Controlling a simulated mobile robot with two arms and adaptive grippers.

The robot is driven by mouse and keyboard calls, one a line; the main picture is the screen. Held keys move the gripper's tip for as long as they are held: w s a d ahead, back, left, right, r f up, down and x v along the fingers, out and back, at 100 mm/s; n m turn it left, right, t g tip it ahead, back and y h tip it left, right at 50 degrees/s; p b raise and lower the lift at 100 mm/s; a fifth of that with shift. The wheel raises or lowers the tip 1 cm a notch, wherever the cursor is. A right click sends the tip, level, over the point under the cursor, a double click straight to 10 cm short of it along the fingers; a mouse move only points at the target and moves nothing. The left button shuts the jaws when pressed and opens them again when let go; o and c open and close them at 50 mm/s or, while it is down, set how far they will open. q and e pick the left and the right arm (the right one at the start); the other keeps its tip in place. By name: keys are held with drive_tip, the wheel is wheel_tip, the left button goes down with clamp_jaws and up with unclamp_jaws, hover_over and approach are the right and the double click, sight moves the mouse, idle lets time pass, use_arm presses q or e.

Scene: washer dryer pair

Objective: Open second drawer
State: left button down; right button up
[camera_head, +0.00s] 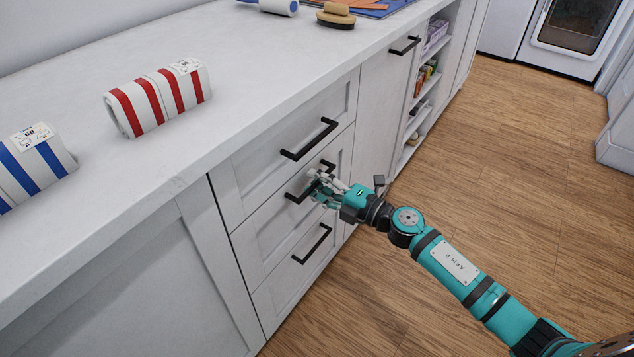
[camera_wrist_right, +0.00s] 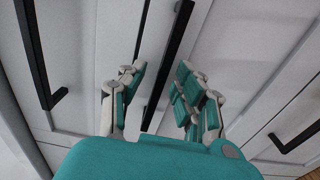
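A white cabinet has a stack of three drawers with black bar handles. In the head view the second drawer (camera_head: 262,233) is the middle one and looks flush with the others. My right gripper (camera_head: 318,186) is at its handle (camera_head: 297,196), reaching in from the right and covering part of it. In the right wrist view the handle (camera_wrist_right: 170,62) runs between the spread fingers of the right gripper (camera_wrist_right: 160,100), with a gap on both sides. The fingers are open and do not grip the bar. My left gripper is not in view.
The top drawer handle (camera_head: 310,139) is above and the bottom drawer handle (camera_head: 312,244) below, both near the gripper. Striped rolled towels (camera_head: 158,100) lie on the white countertop (camera_head: 240,75). Open shelves (camera_head: 424,100) stand farther along. The wooden floor (camera_head: 500,180) is clear.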

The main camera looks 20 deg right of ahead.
drive_tip(key=shift+w+a, duration=0.1)
drive_tip(key=shift+c, duration=0.4)
clamp_jaws()
